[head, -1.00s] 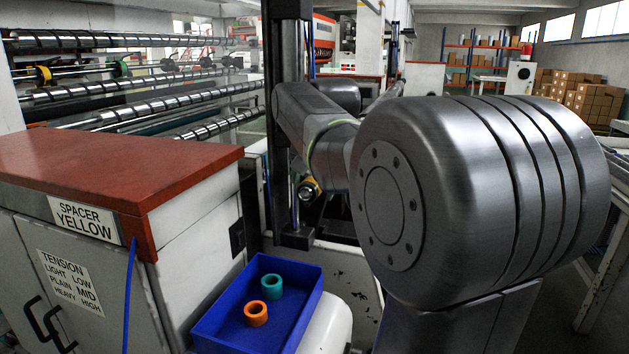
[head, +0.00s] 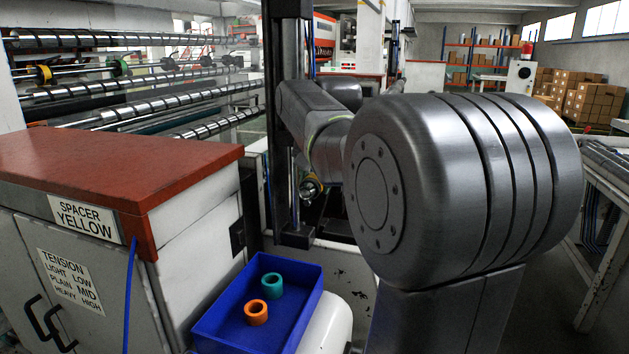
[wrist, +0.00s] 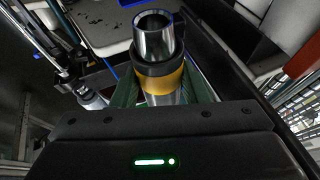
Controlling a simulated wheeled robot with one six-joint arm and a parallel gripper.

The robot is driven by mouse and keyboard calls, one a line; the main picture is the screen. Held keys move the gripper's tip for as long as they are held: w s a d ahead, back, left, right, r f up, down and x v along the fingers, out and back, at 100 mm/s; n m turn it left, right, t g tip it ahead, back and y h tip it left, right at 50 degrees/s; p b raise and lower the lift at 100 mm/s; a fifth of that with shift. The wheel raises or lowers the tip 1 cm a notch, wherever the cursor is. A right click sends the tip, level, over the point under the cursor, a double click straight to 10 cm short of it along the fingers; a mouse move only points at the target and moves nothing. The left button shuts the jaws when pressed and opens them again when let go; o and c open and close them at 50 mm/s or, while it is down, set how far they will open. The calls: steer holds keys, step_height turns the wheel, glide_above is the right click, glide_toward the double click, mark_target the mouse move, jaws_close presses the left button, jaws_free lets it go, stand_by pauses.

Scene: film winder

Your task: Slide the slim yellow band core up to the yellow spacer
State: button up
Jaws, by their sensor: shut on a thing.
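In the wrist view, my gripper (wrist: 158,80) is shut, its dark green fingers on either side of a yellow-banded core (wrist: 168,84). A black ring (wrist: 152,66) sits just beyond the yellow band. A shiny metal cylinder with a hollow end (wrist: 154,38) sticks out past the ring, and more metal shows below the band. I cannot tell whether the core is around a shaft. In the head view my arm hides most of the gripper. A yellow ring with black beside it (head: 43,74) is on a rod at far left; I cannot tell if it is the spacer.
A red-topped cabinet (head: 110,165) reading "SPACER YELLOW" stands at left. A blue tray (head: 215,325) holds an orange ring (head: 256,312) and a teal ring (head: 272,286). Several striped rollers (head: 130,91) run behind the cabinet. A dark column (head: 291,120) stands beside my arm.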

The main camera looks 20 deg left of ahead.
steer(key=shift+w+a, duration=0.15)
steer(key=shift+w, duration=2.75)
steer(key=shift+w, duration=0.35)
steer(key=o, duration=1.3)
steer(key=shift+c, duration=0.2)
steer(key=b+v, duration=0.1)
steer(key=v, duration=1.2)
steer(key=shift+s+r, duration=0.15)
steer(key=shift+r, duration=0.2)
steer(key=shift+f, duration=0.1)
